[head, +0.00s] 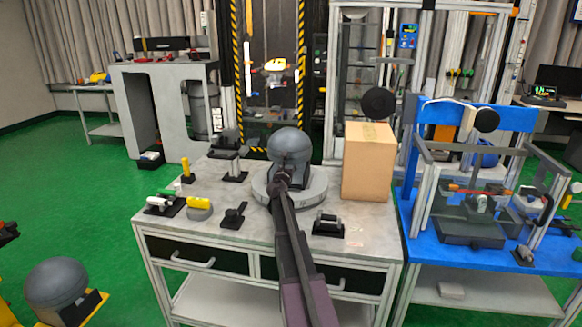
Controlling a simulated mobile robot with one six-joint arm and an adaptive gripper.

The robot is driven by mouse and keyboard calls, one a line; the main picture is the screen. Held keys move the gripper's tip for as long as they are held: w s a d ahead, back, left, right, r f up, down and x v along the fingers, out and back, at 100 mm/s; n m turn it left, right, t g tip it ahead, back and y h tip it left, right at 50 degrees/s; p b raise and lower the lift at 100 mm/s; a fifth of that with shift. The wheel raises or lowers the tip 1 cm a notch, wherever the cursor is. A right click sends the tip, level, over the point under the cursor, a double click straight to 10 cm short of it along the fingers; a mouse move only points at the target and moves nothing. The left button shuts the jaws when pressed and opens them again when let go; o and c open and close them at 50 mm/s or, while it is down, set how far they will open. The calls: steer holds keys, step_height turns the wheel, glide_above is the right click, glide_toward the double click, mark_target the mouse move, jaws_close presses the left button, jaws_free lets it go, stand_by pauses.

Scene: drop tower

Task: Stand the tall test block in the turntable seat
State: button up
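A round, pale grey turntable-like disc (310,193) sits near the middle of the grey worktable. A long dark bar, apparently my arm, reaches up from the bottom edge to the front of the disc. Its narrow far end, apparently my gripper (281,183), is in front of the dome; its fingers cannot be made out. A tall tan cardboard box (368,165) stands upright right of the disc. I cannot pick out a tall test block for certain, nor see a seat.
Small fixtures on dark plates (328,227) and a yellow-topped piece (200,205) lie around the disc on the worktable (265,238). A blue bench (480,258) with a framed rig adjoins at right. Another dark dome (55,283) is at lower left. Green floor is clear at left.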

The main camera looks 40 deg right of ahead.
steer(key=v, duration=1.2)
stand_by(0.6)
